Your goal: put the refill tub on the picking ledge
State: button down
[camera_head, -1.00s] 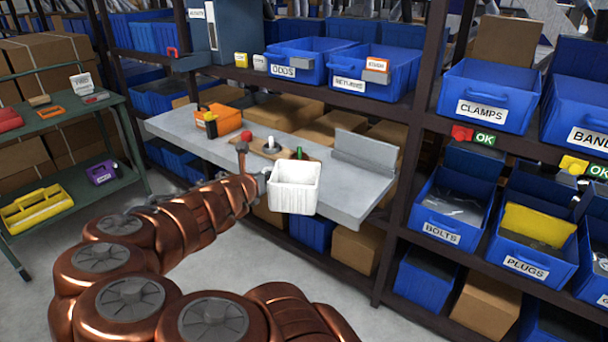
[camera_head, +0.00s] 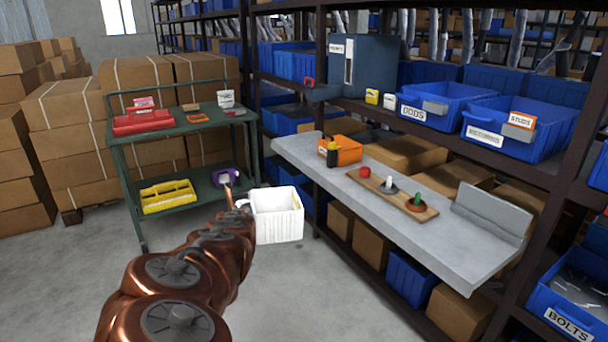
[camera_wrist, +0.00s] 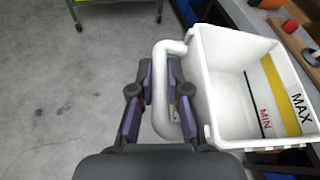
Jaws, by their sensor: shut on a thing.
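The refill tub (camera_head: 277,216) is a white open box with a side handle. In the wrist view the tub (camera_wrist: 222,108) shows an empty inside with a yellow band and MAX and MIN marks. My gripper (camera_wrist: 160,92) is shut on its handle; in the head view my gripper (camera_head: 238,203) is at the tub's left side. The tub is held upright in the air, left of the grey ledge (camera_head: 335,195), and looks apart from it. I take this ledge, jutting from the shelf rack, as the picking ledge; no label on it is readable.
A green cart (camera_head: 187,191) stands at left.

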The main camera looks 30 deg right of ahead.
aim_at(309, 142)
jog(key=z, duration=0.05)
jog(key=i, duration=1.9)
jog(key=u, duration=0.15)
